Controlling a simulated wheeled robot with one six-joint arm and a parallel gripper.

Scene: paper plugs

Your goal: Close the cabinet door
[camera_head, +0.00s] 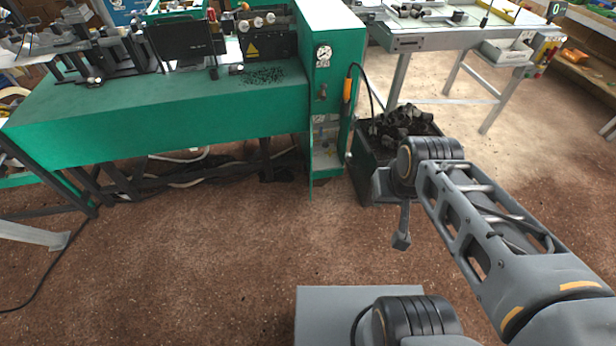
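A tall green cabinet (333,25) stands at the right end of the green machine bench, with a dial on its front. Its lower part shows a lit, pale interior (327,150). A thin green strip (310,170) along the left side of this opening looks like the cabinet door seen nearly edge-on, standing open. My gripper (401,242) hangs over the floor, to the right of the cabinet and lower in the picture. It appears apart from the door. Its fingers look narrow and overlap, so whether they are open or shut is unclear.
A dark bin (366,180) full of dark pieces stands right of the cabinet, partly behind my arm. An orange-handled cable (348,90) hangs at the cabinet's right side. A white-topped table (430,35) stands behind. Brown floor (220,250) in front of the cabinet is clear.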

